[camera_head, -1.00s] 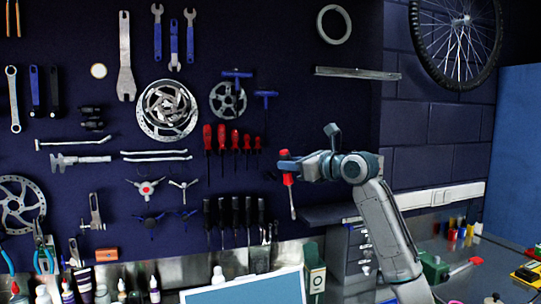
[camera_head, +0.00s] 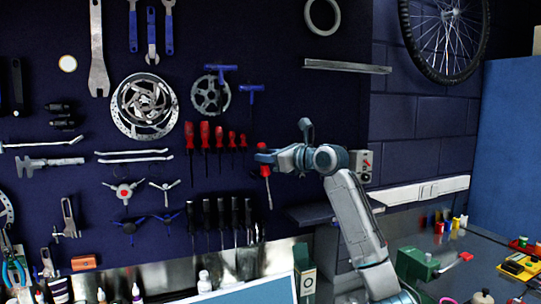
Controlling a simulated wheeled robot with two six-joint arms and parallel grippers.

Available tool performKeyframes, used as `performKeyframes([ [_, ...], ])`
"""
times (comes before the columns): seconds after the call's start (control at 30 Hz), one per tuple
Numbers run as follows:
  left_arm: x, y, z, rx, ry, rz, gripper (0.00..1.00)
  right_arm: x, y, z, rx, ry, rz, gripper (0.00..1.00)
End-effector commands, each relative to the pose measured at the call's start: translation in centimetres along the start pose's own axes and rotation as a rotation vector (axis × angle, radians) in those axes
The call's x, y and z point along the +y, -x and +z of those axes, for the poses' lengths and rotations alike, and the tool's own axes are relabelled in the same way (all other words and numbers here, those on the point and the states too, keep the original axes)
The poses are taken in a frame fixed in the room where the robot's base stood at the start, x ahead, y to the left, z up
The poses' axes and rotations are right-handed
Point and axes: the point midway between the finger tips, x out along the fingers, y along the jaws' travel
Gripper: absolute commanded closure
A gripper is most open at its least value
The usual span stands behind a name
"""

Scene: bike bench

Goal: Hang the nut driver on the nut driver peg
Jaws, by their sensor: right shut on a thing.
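The nut driver (camera_head: 267,188), with a red handle and a thin metal shaft, hangs nearly upright in my right gripper (camera_head: 264,158). The gripper is shut on its handle, in front of the dark wall panel. It is just right of a row of red-handled drivers (camera_head: 204,135) on the panel. The nut driver peg cannot be made out at this size. I cannot tell how far the tool is from the panel. My left gripper is not in view.
Black-handled drivers (camera_head: 221,215) hang lower left of the held tool. A blue T-handle tool (camera_head: 251,90) and a chainring (camera_head: 210,95) hang above left. A dark shelf (camera_head: 312,214) juts out below my right arm. A metal rail (camera_head: 347,67) is above.

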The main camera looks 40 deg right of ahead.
Motion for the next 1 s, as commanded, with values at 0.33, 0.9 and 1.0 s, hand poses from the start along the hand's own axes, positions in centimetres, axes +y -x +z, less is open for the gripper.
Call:
performKeyframes([
  [0.33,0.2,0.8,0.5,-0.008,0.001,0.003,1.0,-1.0,-1.9,-0.1,-0.001,-0.002,0.0,0.96],
  [0.9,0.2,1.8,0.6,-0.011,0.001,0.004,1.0,-2.6,-4.8,-0.3,-0.002,-0.001,0.001,0.96],
  [1.0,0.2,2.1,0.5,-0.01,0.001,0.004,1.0,-2.9,-5.3,-0.7,0.0,-0.001,0.0,0.96],
])
